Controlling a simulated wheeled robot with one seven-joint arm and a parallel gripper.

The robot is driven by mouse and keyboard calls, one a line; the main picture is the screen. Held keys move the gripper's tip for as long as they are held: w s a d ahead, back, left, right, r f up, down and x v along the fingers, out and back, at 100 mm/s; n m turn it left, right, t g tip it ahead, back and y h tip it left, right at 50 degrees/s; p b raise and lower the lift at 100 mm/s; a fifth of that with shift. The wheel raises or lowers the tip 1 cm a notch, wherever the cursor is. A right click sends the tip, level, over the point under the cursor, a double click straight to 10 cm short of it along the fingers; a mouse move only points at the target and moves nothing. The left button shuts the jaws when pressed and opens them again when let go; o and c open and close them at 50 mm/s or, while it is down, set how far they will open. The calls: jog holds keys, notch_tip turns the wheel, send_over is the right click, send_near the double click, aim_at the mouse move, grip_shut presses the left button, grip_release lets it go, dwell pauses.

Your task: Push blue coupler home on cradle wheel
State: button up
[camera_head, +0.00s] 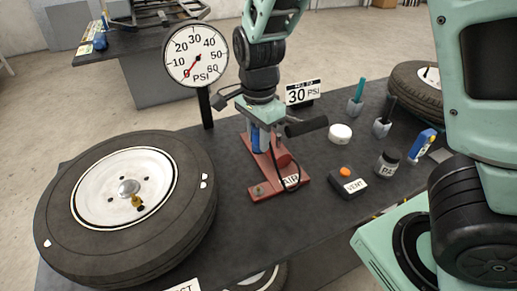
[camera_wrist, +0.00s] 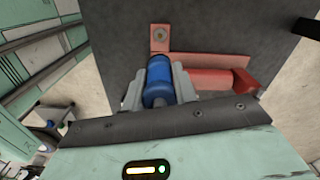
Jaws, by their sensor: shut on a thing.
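The blue coupler (camera_wrist: 158,80) is between my gripper's two grey fingers (camera_wrist: 160,85) in the wrist view. My gripper is shut on it. In the head view the coupler (camera_head: 259,137) shows as a small blue piece under my gripper (camera_head: 258,132), above a red stand (camera_head: 262,189) on the dark table. A wheel (camera_head: 125,205) with a white rim lies flat at the left, with a brass-coloured valve piece (camera_head: 137,202) near its hub. The coupler is well apart from this wheel. Whether the coupler still touches the red stand is unclear.
A pressure gauge (camera_head: 196,55) on a post stands behind the wheel, its red needle near 0. A "30 PSI" sign (camera_head: 303,92), a black VENT box (camera_head: 348,183) with an orange button, a white round piece (camera_head: 340,134) and a jar (camera_head: 387,162) stand right of the stand. Another tyre (camera_head: 416,87) lies at the back right.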

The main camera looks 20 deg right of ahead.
notch_tip(320, 180, up, 2)
jog(key=shift+r+p, duration=0.2)
jog(key=shift+p, duration=0.1)
notch_tip(320, 180, up, 3)
jog(key=p, duration=0.3)
jog(key=shift+f, duration=0.15)
